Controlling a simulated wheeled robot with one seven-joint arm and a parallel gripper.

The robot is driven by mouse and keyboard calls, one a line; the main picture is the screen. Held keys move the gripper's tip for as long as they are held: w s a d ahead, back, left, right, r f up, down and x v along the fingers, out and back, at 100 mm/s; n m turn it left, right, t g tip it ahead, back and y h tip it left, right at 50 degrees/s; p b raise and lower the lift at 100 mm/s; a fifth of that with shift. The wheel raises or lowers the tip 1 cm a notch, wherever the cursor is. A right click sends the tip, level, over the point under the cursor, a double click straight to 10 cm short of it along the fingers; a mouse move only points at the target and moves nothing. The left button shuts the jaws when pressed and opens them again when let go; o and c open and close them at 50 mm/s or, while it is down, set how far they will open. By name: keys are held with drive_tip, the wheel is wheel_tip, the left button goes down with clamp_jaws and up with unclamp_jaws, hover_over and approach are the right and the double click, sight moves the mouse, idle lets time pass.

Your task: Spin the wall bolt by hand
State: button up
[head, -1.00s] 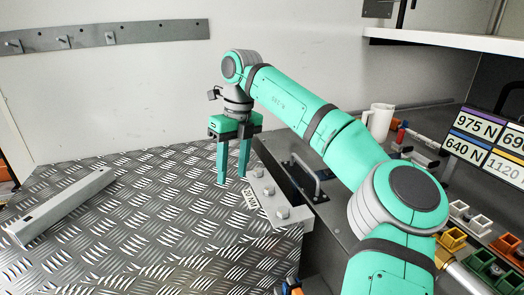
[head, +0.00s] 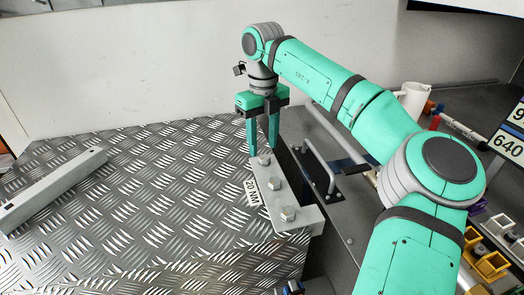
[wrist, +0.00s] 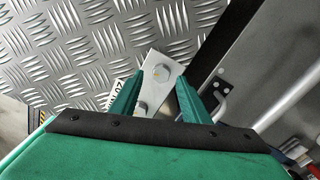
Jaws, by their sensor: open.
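A pale metal bar (head: 300,222) with three hex bolts lies along the right edge of the patterned metal deck. The wall bolt (head: 264,159) is the one at its far end. A middle bolt (head: 275,183) and a near bolt (head: 288,213) follow. A "20 NM" label (head: 252,192) is beside the bar. My gripper (head: 264,151) points down with its two green fingers apart and empty, right at the wall bolt; contact cannot be told. The wrist view shows the bar (wrist: 172,92) between my gripper's fingers (wrist: 172,82), with one bolt partly behind the left finger.
A grey handle (head: 320,165) stands just right of the bar. A loose metal beam (head: 50,190) lies on the deck at left. A white mug (head: 413,98) and coloured parts are on the right-hand bench. The middle of the deck (head: 165,200) is clear.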

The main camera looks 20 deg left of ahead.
sight(264, 158)
drive_tip(key=shift+d+f, duration=0.15)
drive_tip(key=shift+f, duration=0.45)
drive_tip(key=shift+d+f, duration=0.15)
drive_tip(key=shift+f, duration=0.4)
drive_tip(key=shift+a+f, duration=0.1)
drive_tip(key=shift+f, duration=0.5)
drive_tip(key=c, duration=1.1)
drive_tip(key=shift+o, duration=0.2)
drive_tip(key=shift+n, duration=1.1)
drive_tip(key=shift+a, duration=0.1)
drive_tip(key=o, duration=1.1)
drive_tip(key=shift+c, duration=0.2)
drive_tip(key=shift+r, duration=0.1)
wheel_tip(264, 158, up, 11)
